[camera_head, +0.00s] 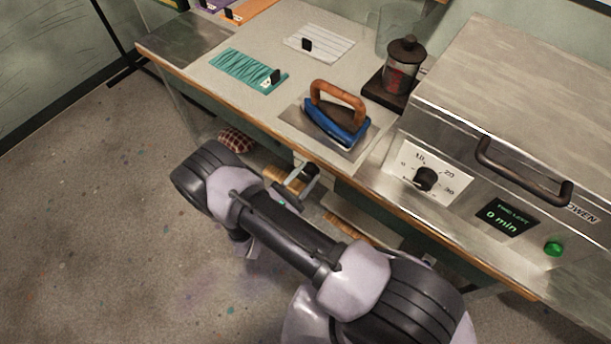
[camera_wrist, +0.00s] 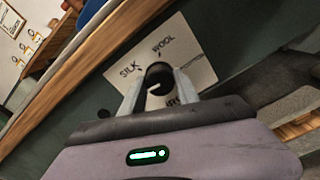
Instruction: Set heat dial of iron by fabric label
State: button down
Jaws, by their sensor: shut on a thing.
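The blue iron (camera_head: 337,124) with a wooden handle sits on a grey metal plate on the table. A heat dial knob (camera_wrist: 159,72), dark and round, is on a pale plate (camera_wrist: 190,52) on the table's front. My gripper (camera_wrist: 157,88) is shut on the knob. A pale mark shows on the knob, but its setting is unclear. My gripper also shows in the head view (camera_head: 306,181), below the iron. A teal cloth (camera_head: 240,67) bears a small label, unreadable here.
A white striped cloth (camera_head: 325,45) and an orange cloth (camera_head: 256,9) lie farther back. A dark-lidded jar (camera_head: 404,68) stands behind the iron. A metal oven (camera_head: 520,90) with its own dial (camera_head: 425,179) is at the right. The floor at left is clear.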

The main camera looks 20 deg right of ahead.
jog(key=m, duration=0.4)
jog(key=shift+m+b, duration=0.3)
jog(key=shift+m, duration=2.2)
jog(key=shift+b, duration=0.3)
jog(key=c, duration=0.9)
grip_release()
jog(key=p+v, duration=0.2)
jog(key=v, duration=1.5)
jog(key=shift+s+a+p, duration=0.15)
jog(key=shift+p, duration=0.15)
jog(key=shift+r+m, duration=0.15)
jog(key=shift+m, duration=0.15)
